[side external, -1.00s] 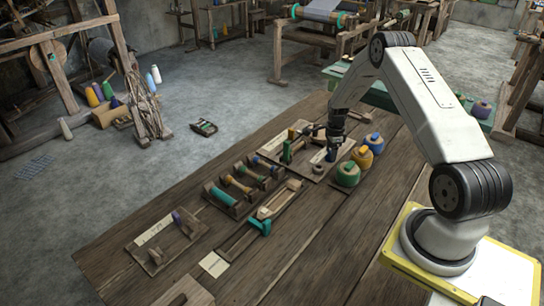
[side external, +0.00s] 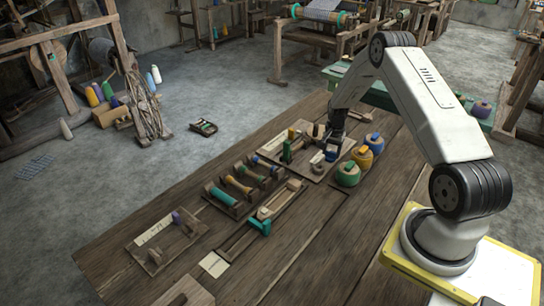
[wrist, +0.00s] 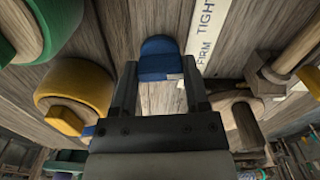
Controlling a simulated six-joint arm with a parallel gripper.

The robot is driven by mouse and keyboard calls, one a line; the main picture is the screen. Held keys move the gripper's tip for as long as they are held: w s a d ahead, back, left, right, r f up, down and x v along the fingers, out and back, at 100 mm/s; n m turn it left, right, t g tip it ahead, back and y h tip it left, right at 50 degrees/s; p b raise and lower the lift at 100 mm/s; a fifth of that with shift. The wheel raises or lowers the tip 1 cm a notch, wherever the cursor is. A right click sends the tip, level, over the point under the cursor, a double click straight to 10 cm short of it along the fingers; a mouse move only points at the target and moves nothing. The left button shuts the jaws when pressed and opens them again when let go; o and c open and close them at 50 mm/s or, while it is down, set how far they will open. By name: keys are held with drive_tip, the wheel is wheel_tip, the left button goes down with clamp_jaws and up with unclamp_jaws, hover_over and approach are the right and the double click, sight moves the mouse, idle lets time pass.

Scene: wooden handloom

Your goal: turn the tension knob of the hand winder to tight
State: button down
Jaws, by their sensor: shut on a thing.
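The blue tension knob (wrist: 160,62) is between my fingertips in the wrist view, with a small pale mark on its right side. My gripper (wrist: 160,82) is shut on it. Beside it lies a white scale strip (wrist: 205,35) reading FIRM and TIGHT. In the side view my gripper (side external: 334,148) points down over the right part of the hand winder's board (side external: 300,172). A bit of blue shows under the fingers there. Exactly where the knob's mark points on the scale I cannot tell.
A rack of colored spools (side external: 240,187) and a shuttle-like wooden piece (side external: 280,199) lie left. The table's front right is clear.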

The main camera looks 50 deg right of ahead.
drive_tip(key=n, duration=0.4)
drive_tip(key=shift+n, duration=1.9)
drive_tip(key=shift+c, duration=0.4)
unclamp_jaws()
drive_tip(key=shift+r, duration=3.9)
